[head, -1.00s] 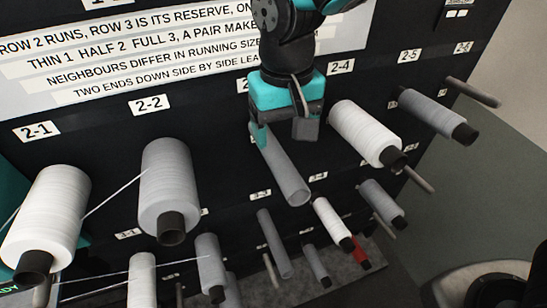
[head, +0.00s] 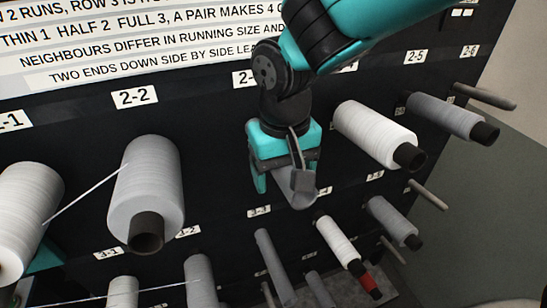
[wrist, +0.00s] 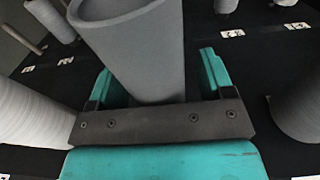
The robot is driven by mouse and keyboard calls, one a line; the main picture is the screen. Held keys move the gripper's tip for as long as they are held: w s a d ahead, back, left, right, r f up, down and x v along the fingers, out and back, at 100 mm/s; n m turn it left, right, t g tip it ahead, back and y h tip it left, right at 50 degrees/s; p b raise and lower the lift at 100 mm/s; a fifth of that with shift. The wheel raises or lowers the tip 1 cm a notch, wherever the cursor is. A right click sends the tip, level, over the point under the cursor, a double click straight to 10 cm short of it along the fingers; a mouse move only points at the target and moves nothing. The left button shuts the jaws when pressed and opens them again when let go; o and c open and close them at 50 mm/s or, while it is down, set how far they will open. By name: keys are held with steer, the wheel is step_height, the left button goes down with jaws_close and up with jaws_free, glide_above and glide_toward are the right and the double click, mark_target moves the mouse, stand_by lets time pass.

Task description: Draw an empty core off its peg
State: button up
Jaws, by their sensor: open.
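The empty core (wrist: 140,50), a plain grey tube, is on the row 2 rack between the 2-2 spool and the white spool to its right. Its outer end (head: 304,201) shows below my gripper in the head view. My gripper (head: 283,180) is open with its teal fingers on either side of the core. In the wrist view my gripper (wrist: 156,74) has the tube between its fingers, with a dark gap showing on the right side. I cannot tell whether the left finger touches it. The core's peg is hidden.
A full grey spool (head: 146,190) stands left and a white spool (head: 375,135) right of my gripper. A thinner grey tube (head: 274,266) and small spools (head: 338,243) are below in row 3. A bare peg (head: 485,96) is at the far right. A thread runs left from the 2-2 spool.

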steer(key=shift+c, duration=0.4)
steer(key=c, duration=1)
steer(key=shift+c, duration=0.2)
steer(key=shift+s, duration=0.1)
